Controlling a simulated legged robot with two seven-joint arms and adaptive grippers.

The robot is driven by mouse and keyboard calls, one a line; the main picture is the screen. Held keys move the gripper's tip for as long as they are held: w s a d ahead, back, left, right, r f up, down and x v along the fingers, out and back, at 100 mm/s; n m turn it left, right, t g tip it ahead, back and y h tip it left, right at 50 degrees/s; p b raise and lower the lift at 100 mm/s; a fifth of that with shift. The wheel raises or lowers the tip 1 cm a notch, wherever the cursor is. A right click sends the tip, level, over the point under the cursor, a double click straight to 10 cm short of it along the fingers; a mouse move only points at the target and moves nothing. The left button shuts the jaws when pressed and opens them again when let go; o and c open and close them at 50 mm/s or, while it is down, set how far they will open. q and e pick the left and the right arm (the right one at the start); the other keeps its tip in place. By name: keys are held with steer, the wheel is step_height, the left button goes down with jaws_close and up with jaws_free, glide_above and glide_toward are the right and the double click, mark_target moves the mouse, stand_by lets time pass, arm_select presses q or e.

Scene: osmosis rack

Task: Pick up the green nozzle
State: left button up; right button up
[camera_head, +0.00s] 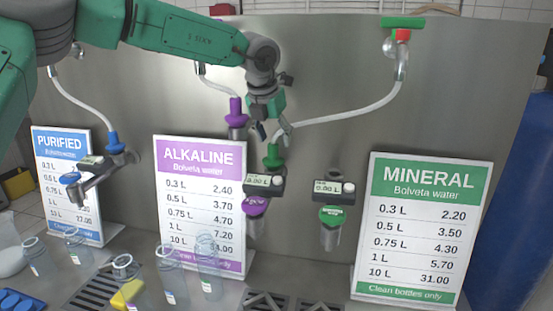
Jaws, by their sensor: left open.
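The green nozzle (273,156) is at the end of a grey hose (345,112) that comes from the tap with the green handle at upper right. It sits at the meter (264,184) above the purple-marked outlet (254,207). My left gripper (272,131) points down just above the green nozzle, with its fingers apart around the hose end. I cannot tell whether the fingers touch it. My right gripper is not in view.
A purple nozzle (236,112) hangs left of my gripper. A second meter (333,189) with a green-marked outlet (333,214) is to the right. Price signs, including the mineral sign (413,285), stand along the steel panel. Clear bottles (209,278) and a yellow sponge (128,294) are below.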

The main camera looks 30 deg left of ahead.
mark_target(274, 145)
arm_select(q)
steer(key=shift+w+f+p, duration=0.35)
steer(key=shift+w+f, duration=0.2)
steer(key=shift+f, duration=0.15)
steer(key=a+f, duration=0.1)
steer(key=a+f+p, duration=0.1)
steer(key=f, duration=0.1)
steer(key=shift+w, duration=0.4)
steer(key=shift+w+a+f, duration=0.25)
steer(key=shift+a+f, duration=0.05)
steer(key=shift+f, duration=0.1)
steer(key=shift+d, duration=0.15)
steer(key=shift+d+r, duration=0.2)
steer(key=shift+d, duration=0.45)
jaws_close()
steer(key=shift+d, duration=0.15)
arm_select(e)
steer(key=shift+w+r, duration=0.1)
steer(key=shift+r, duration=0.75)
